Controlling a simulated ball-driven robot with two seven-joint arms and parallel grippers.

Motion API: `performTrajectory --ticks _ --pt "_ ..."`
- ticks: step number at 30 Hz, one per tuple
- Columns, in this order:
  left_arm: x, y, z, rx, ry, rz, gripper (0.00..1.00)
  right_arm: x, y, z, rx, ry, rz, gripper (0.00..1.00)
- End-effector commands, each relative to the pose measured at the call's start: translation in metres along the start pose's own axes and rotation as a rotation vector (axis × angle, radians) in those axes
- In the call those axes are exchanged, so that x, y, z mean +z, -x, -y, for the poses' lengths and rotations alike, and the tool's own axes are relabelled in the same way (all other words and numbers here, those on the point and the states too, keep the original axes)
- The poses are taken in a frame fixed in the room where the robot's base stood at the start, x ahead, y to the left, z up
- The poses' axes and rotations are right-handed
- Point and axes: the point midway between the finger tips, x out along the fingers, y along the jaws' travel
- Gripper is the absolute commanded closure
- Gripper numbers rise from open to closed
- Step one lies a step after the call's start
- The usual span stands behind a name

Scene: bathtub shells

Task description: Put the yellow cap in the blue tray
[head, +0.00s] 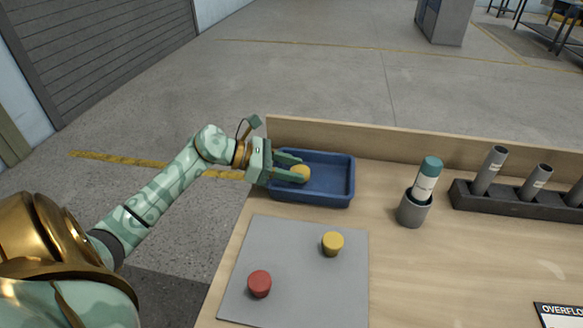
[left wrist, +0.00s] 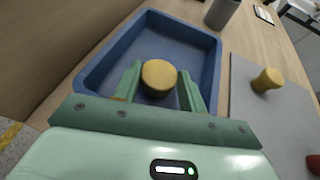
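A yellow cap (head: 301,173) is inside the outline of the blue tray (head: 340,199), towards its left half. It also shows in the left wrist view (left wrist: 159,77), between the fingertips of my left gripper (head: 294,168). The fingers are spread on either side of the cap, with narrow gaps showing. Whether the cap touches the tray floor is hard to tell. A second yellow cap (head: 333,243) sits on the grey mat (head: 290,240), well away from the gripper. My right gripper is not in view.
A red cap (head: 259,284) is on the mat's front left. A grey cup (head: 412,209) holds a white tube with a teal cap (head: 431,167). A dark rack (head: 520,202) with grey tubes stands at the right. A low wooden wall (head: 390,156) runs behind the tray.

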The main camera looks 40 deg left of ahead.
Motion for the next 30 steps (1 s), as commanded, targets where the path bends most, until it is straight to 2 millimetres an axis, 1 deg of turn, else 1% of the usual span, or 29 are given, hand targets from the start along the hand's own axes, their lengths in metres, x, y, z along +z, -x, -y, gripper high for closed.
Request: performTrajectory --ticks 1,2,3,11,12,14,17,24,27,30 --pt "-0.001 0.0 0.0 0.0 0.0 -0.002 0.48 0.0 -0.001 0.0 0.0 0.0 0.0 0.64" --pt "-0.001 0.0 0.0 0.0 0.0 -0.001 0.39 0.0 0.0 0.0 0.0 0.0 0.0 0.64" --pt "-0.001 0.0 0.0 0.0 0.0 -0.001 0.37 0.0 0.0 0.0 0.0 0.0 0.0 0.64" --pt "0.001 0.0 0.0 0.0 0.0 0.0 0.37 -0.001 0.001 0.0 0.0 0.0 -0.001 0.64" --pt "0.004 0.002 0.0 0.001 -0.001 0.001 0.37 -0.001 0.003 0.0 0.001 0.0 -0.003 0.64" --pt "0.004 0.007 0.0 0.002 0.0 -0.002 0.37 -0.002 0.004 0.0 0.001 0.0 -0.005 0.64" --pt "0.004 0.025 0.0 0.002 -0.001 -0.004 0.37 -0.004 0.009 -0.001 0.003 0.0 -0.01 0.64" --pt "0.005 0.083 0.001 0.001 0.001 -0.004 0.37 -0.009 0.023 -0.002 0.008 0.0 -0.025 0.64" --pt "0.004 0.102 0.0 0.001 0.0 -0.003 0.37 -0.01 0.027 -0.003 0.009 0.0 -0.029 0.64" --pt "0.004 0.114 0.0 0.001 0.001 -0.003 0.37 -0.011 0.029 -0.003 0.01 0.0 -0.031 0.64"
